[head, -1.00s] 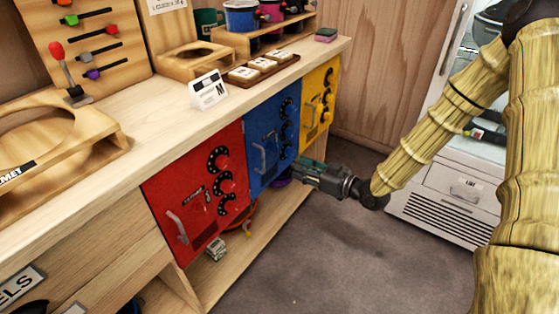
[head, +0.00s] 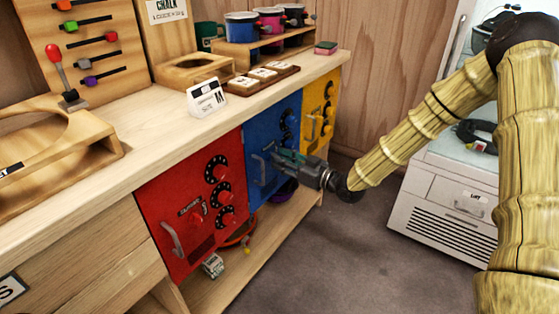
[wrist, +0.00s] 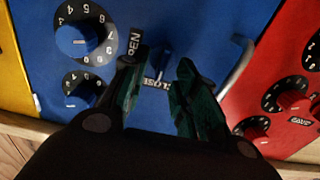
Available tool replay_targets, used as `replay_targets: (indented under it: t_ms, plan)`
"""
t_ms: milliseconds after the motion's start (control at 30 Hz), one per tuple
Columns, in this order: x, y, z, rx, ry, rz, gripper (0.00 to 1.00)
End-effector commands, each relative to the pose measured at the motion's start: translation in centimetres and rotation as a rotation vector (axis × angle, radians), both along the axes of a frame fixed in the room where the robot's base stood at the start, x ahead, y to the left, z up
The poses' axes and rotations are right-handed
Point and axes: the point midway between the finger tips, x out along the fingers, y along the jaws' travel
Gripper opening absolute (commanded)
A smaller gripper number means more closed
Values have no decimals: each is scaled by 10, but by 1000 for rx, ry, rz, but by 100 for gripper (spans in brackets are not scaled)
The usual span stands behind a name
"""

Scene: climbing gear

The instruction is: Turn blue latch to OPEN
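The blue door (head: 262,135) sits between the red and yellow doors under the counter. In the wrist view its small blue latch (wrist: 160,60) shows between my fingers, between an "OPEN" label (wrist: 135,42) and a partly hidden "CLOSE" label (wrist: 157,83). The latch's exact angle is hard to tell. My gripper (wrist: 158,88) is open, with its dark green fingers on either side of the latch. In the head view my gripper (head: 283,158) is in front of the blue door and hides the latch. I cannot tell whether a finger touches it.
Blue dials (wrist: 85,38) and a grey handle (wrist: 238,62) flank the latch on the blue door. The red door (head: 190,205) and yellow door (head: 318,108) adjoin it. The counter (head: 150,145) overhangs above. The floor in front is clear.

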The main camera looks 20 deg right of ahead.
Motion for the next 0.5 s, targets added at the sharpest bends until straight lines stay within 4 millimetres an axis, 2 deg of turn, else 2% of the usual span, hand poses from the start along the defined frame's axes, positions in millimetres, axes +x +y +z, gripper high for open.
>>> replay_targets:
  t_ms: [200, 500]
  plan:
    - [11, 8, 0, -1, -1, 0, 29]
    - [12, 9, 0, 0, 0, -1, 29]
